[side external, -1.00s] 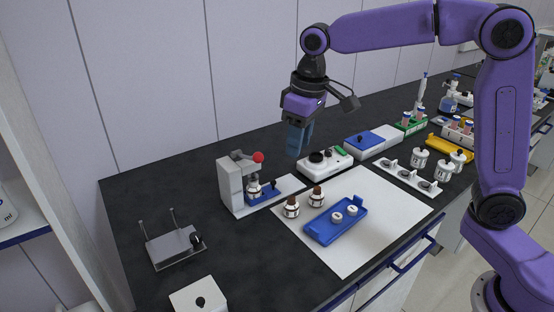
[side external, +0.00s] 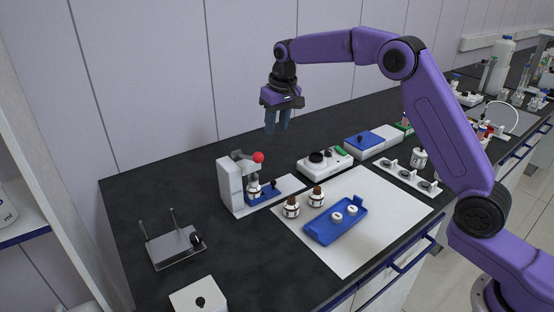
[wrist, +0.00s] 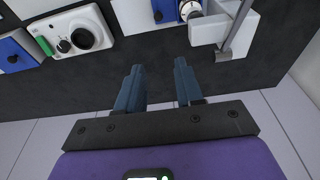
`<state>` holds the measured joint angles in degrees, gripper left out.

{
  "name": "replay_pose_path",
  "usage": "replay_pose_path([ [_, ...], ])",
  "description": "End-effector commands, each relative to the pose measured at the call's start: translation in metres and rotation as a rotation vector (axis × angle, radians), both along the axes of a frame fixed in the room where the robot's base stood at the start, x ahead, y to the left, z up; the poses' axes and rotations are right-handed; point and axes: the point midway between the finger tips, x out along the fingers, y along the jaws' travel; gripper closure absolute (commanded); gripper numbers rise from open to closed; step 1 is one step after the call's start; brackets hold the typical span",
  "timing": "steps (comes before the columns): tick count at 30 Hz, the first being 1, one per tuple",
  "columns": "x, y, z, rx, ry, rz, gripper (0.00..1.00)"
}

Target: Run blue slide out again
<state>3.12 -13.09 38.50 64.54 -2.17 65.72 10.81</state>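The blue slide (side external: 268,192) sits in the white track of the grey press (side external: 231,187), with a labelled brown bottle (side external: 254,188) at its press end, under the press head. Part of the slide (wrist: 165,10) and the bottle (wrist: 190,9) also show at the top of the wrist view. The press has a lever with a red knob (side external: 258,157). My gripper (side external: 277,130) hangs in the air above and behind the press, fingers down. In the wrist view its two fingers (wrist: 160,80) are apart with nothing between them.
A white device with a black dial (side external: 325,162) stands right of the press. A metal stand (side external: 172,248) is at left. Dark bench behind the press is clear.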

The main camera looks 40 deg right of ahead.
Motion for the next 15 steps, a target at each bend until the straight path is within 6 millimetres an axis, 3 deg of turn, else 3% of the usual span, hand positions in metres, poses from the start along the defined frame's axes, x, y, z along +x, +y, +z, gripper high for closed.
replay_pose_path([
  [9,-0.002,-0.001,-0.077,-0.001,0.006,0.001,0.64],
  [15,-0.001,0.000,-0.115,-0.001,0.003,0.001,0.64],
])
